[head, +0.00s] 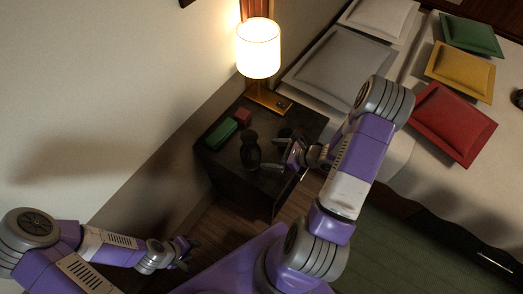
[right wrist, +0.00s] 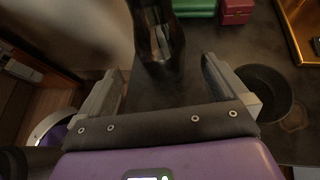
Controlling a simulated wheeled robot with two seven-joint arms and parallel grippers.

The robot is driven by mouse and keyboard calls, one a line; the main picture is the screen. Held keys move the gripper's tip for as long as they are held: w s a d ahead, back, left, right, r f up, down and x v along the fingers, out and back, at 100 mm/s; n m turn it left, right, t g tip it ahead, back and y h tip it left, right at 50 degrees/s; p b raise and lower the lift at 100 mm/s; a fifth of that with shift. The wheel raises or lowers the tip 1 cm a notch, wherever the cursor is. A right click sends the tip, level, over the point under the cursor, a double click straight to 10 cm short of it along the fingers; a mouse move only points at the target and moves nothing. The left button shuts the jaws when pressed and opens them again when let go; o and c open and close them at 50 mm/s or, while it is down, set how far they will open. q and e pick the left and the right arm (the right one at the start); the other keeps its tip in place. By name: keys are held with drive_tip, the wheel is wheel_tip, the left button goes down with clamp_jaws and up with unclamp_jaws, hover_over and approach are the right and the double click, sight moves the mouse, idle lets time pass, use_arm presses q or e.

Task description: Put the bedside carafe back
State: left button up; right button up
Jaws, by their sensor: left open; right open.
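The bedside carafe (head: 250,153) is dark and stands upright on the dark nightstand (head: 230,172), near its front left part. In the right wrist view the carafe (right wrist: 157,40) is straight ahead, beyond my open fingers. My right gripper (head: 273,154) is open and empty, low over the nightstand just right of the carafe and apart from it. Its two fingers (right wrist: 160,80) point toward the carafe with bare tabletop between them. My left gripper (head: 184,253) is open and empty, low at the lower left, away from the nightstand.
A lit lamp (head: 258,50) stands at the back of the nightstand on a brass base. A green box (head: 221,134) and a red box (head: 242,115) lie behind the carafe. A dark round dish (right wrist: 265,90) is close beside my right finger. The bed (head: 405,70) is at right.

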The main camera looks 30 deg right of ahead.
drive_tip(key=v, duration=0.4)
drive_tip(key=s+a+f+n+g, duration=0.5)
drive_tip(key=a+n+g, duration=0.1)
drive_tip(key=a+n, duration=0.2)
drive_tip(key=s+a+f+n+g, duration=0.5)
drive_tip(key=a+n+g, duration=0.1)
drive_tip(key=a+n, duration=0.15)
drive_tip(key=w+a+f+n+t+h, duration=0.2)
drive_tip(key=a+n, duration=0.5)
drive_tip(key=n, duration=0.4)
drive_tip(key=shift+w+a+f+p, duration=0.4)
drive_tip(key=shift+w+f, duration=0.1)
drive_tip(key=shift+w, duration=0.3)
wheel_tip(320, 180, up, 3)
drive_tip(key=p, duration=0.2)
drive_tip(key=shift+f+p, duration=0.2)
drive_tip(key=shift+p, duration=0.1)
